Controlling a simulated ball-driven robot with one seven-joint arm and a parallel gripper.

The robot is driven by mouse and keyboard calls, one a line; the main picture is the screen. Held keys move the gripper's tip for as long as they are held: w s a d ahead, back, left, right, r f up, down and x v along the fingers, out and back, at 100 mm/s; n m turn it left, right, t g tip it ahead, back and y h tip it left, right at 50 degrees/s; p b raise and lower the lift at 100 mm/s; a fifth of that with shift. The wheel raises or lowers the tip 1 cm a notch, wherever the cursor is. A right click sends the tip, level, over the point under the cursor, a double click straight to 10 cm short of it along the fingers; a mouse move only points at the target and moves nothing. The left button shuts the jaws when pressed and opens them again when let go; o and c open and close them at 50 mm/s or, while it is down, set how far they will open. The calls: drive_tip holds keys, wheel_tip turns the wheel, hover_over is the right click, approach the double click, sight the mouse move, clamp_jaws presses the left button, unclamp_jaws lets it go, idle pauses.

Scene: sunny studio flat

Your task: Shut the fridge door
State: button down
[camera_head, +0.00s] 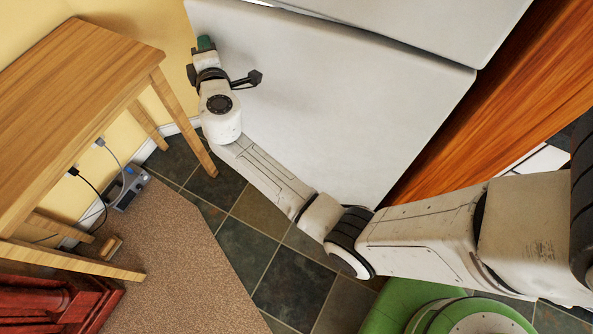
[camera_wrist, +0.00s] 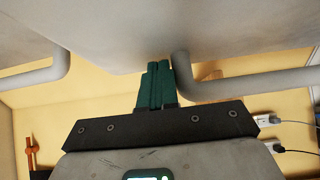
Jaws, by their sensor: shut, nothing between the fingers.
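The white fridge door (camera_head: 345,110) fills the middle of the head view, below a second white panel (camera_head: 430,25). A dark gap runs between the two; I cannot tell how far the door stands open. My gripper (camera_head: 205,42) is at the door's left edge, with its green fingertips up against or very near the white surface. In the wrist view the green fingers (camera_wrist: 156,80) are pressed together and empty. They are close beside the bent end of a grey handle (camera_wrist: 240,88). Another grey handle (camera_wrist: 40,75) is at the left. Contact with the door is unclear.
A wooden table (camera_head: 75,85) stands at the left by the yellow wall. A power strip (camera_head: 128,190) with cables lies beneath it, beside a brown rug (camera_head: 175,260). An orange wooden panel (camera_head: 500,110) stands right of the fridge. Tiled floor (camera_head: 290,285) is open in front.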

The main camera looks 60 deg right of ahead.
sight(213, 38)
idle(0.3)
drive_tip(key=shift+w+d+b, duration=0.2)
drive_tip(key=shift+w+d, duration=0.05)
drive_tip(key=shift+d, duration=0.65)
drive_tip(key=shift+w+d+b, duration=0.2)
drive_tip(key=shift+w+d, duration=0.05)
drive_tip(key=shift+d, duration=0.6)
drive_tip(key=shift+a, duration=0.1)
drive_tip(key=shift+p+v, duration=0.6)
drive_tip(key=shift+v, duration=2.4)
